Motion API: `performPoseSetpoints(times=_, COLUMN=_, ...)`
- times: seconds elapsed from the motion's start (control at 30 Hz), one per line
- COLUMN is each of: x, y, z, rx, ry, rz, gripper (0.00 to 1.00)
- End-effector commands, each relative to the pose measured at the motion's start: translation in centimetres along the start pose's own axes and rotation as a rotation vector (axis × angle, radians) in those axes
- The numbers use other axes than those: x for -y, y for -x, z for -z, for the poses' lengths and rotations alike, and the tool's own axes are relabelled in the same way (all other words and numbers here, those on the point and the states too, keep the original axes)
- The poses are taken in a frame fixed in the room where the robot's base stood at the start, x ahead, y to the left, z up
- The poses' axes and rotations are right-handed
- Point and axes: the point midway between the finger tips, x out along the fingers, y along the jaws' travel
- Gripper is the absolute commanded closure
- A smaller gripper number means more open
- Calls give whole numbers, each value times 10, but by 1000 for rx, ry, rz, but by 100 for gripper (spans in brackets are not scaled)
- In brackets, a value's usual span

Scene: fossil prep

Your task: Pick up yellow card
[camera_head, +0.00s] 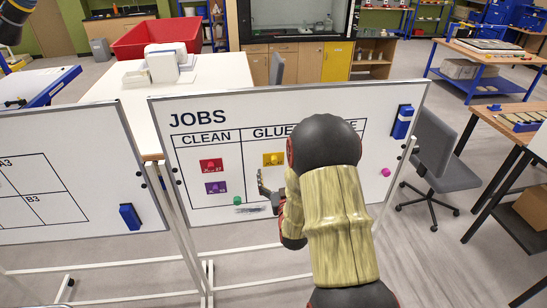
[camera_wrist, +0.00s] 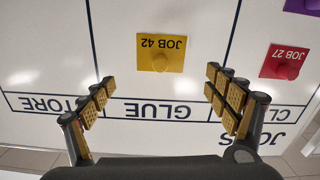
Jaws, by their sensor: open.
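The yellow card (camera_head: 273,159) is on the whiteboard (camera_head: 225,116), under the GLUE heading. In the wrist view the yellow card (camera_wrist: 161,53) reads JOB 42 upside down and has a round yellow knob on it. My gripper (camera_wrist: 160,92) is open and empty, its two padded fingers wide apart. In the wrist view the card lies beyond the fingertips, roughly centred between them, and nothing touches it. In the head view my gripper (camera_head: 265,190) is in front of the board, just below the card, and my arm hides much of the right column.
A red card (camera_head: 211,165) and a purple card (camera_head: 216,187) are in the CLEAN column. A grey chair (camera_head: 440,160) stands to the right.

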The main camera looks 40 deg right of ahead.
Motion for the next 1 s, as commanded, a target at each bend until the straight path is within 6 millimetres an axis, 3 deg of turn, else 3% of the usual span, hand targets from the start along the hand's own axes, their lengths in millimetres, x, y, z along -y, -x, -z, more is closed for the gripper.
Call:
performPoseSetpoints(times=0.6, x=3, y=-64, z=-2, rx=0, ry=0, rz=0, gripper=13)
performPoseSetpoints(times=1.0, x=3, y=-71, z=-2, rx=0, ry=0, rz=0, gripper=15)
